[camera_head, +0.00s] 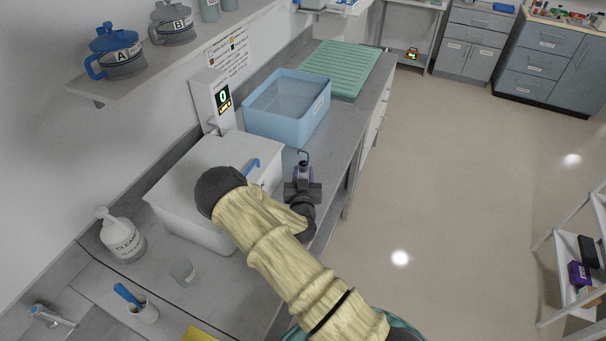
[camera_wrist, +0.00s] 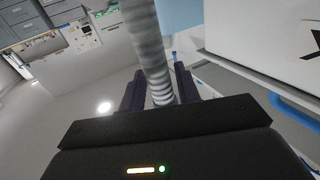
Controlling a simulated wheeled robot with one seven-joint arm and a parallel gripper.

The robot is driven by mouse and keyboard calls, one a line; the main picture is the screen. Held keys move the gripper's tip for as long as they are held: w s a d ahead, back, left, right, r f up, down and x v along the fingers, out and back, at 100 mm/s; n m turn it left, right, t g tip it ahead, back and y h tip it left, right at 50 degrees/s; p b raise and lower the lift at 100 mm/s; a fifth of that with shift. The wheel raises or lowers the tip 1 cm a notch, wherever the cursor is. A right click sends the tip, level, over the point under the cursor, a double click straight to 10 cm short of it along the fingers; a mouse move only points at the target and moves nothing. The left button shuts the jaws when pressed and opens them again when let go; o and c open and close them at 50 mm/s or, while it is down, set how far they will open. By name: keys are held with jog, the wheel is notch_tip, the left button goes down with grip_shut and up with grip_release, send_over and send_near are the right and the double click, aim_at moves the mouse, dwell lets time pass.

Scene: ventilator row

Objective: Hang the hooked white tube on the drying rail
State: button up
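The hooked tube (camera_wrist: 150,45) is ribbed and whitish grey in the wrist view, running up from between my fingers. My gripper (camera_wrist: 160,88) appears shut on it, with a dark finger against each side. In the head view my gripper (camera_head: 303,172) is above the counter's front edge, right of the white box. A small dark hook (camera_head: 302,153) sticks up past the fingertips there. The rest of the tube is hidden or too small to make out in the head view. I cannot make out a drying rail in either view.
A white lidded box (camera_head: 190,205) with a blue handle stands left of my gripper. A blue basin (camera_head: 300,122) and a green ribbed mat (camera_head: 345,62) lie farther along the counter. A shelf (camera_head: 150,70) with jars hangs at left.

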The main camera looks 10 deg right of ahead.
jog(key=shift+o, duration=0.9)
jog(key=shift+r, duration=0.15)
jog(key=shift+s, duration=0.2)
jog(key=b+v, duration=0.4)
jog(key=v, duration=0.7)
jog(key=shift+s+a+b, duration=0.2)
jog(key=shift+s+b, duration=0.1)
jog(key=shift+w, duration=0.2)
